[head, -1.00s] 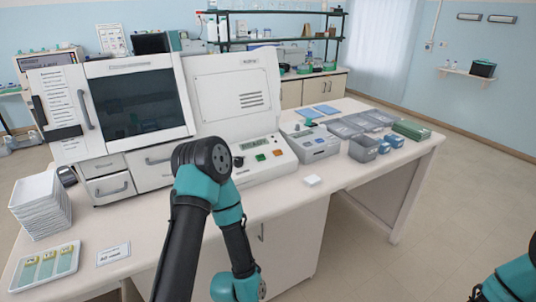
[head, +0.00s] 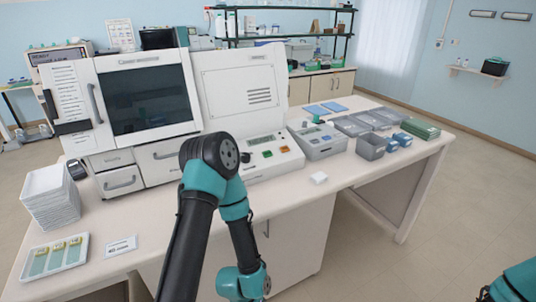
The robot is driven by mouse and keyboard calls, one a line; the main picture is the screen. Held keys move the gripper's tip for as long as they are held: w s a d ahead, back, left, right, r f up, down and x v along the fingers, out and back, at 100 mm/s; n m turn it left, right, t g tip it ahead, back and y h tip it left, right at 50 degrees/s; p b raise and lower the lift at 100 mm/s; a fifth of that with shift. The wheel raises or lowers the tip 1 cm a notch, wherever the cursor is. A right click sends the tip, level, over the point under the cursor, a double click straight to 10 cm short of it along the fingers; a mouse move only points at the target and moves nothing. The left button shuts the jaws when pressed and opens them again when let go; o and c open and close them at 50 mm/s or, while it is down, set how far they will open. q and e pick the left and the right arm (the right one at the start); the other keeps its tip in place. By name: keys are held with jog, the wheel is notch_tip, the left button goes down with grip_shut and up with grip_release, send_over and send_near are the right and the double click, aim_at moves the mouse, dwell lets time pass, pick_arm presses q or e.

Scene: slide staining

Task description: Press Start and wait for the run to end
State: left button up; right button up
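The staining machine (head: 222,85) stands on the bench with its dark-windowed door (head: 148,97) shut. Its control panel at the lower right has a small display (head: 260,141), a green button (head: 267,153) and an orange button (head: 285,149). The labels on the buttons are too small to read, so I cannot tell which is Start. My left arm rises in front of the bench, and its elbow stands before the machine's lower drawers. Neither gripper shows in the head view; only a teal part of my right arm is at the lower right corner.
A white tray with slides (head: 55,258) and a stack of white trays (head: 50,197) are at the bench's left. A grey device (head: 318,142), grey bins (head: 370,147) and a green box (head: 421,129) are at the right.

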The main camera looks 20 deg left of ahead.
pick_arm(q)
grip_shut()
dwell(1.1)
